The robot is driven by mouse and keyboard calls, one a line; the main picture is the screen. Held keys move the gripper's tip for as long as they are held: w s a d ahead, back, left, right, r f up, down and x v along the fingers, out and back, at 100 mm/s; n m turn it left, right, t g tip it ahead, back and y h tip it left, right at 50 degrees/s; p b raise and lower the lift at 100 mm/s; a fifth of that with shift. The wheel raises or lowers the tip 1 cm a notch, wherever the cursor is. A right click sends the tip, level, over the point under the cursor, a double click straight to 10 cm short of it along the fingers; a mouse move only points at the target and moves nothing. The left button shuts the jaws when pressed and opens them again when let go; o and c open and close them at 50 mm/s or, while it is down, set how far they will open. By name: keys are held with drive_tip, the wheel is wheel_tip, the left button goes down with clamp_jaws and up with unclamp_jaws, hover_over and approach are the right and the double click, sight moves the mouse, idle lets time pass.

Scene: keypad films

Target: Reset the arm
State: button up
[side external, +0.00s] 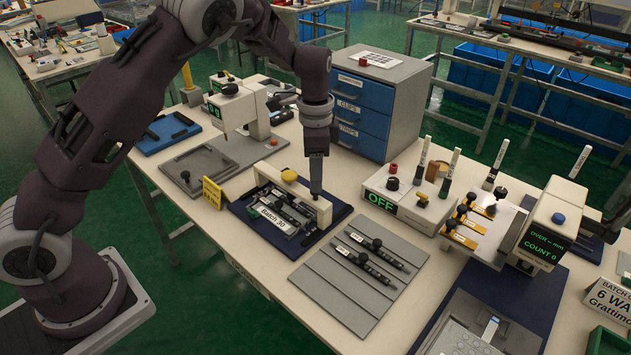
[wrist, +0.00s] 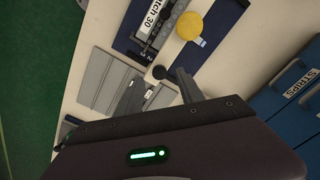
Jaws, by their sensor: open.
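My gripper (side external: 316,190) points straight down over the right end of a cream bar fixture on a dark blue mat (side external: 262,232). In the wrist view my gripper (wrist: 160,88) has its two grey fingers apart, with nothing held between them. A small black round knob (wrist: 159,72) shows just beyond the fingertips; I cannot tell whether they touch it. The fixture has a yellow round knob (side external: 289,175) and a "Batch 30" label (side external: 271,217). The knob also shows in the wrist view (wrist: 190,26).
A grey ribbed mat (side external: 338,307) with dark strips lies in front. A blue drawer cabinet (side external: 366,108) stands behind. A control box reading OFF (side external: 381,203) and a counter device (side external: 541,247) stand to the right. A press-like device (side external: 238,112) stands behind left.

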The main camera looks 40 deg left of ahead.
wheel_tip(320, 180, up, 4)
drive_tip(key=shift+r, duration=0.1)
drive_tip(key=s+d+r+n+t+h, duration=0.1)
drive_tip(key=s+r+n+t+h, duration=0.3)
drive_tip(key=s+r, duration=1.15)
drive_tip(key=s+n+t+y, duration=0.1)
drive_tip(key=s+n+y, duration=0.3)
drive_tip(key=s, duration=1.2)
drive_tip(key=shift+s+f+n+t, duration=0.25)
drive_tip(key=shift+f+n+t, duration=0.1)
drive_tip(key=shift+n, duration=0.15)
